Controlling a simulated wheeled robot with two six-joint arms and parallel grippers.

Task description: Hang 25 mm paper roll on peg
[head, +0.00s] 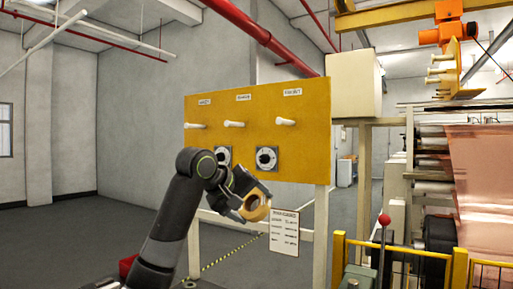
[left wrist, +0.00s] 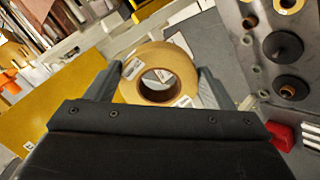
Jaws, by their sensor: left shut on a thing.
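My left gripper (head: 254,205) is shut on a tan paper roll (head: 259,213) and holds it in the air in front of the lower part of the yellow board (head: 310,100). In the left wrist view the roll (left wrist: 188,70) sits between the two fingers, its open core facing the camera. Three white pegs stick out of the board: a left peg (head: 196,125), a middle peg (head: 233,124) and a right peg (head: 286,122). All three are bare, each below a small label too small to read surely. The roll is apart from and below them. My right gripper is not in view.
Two round dark fittings on square plates (head: 266,159) sit below the pegs. A white printed sheet (head: 284,232) hangs below the board. A red-knobbed lever (head: 384,220), yellow rails (head: 400,249) and a copper foil machine (head: 475,180) stand at right. Floor at left is clear.

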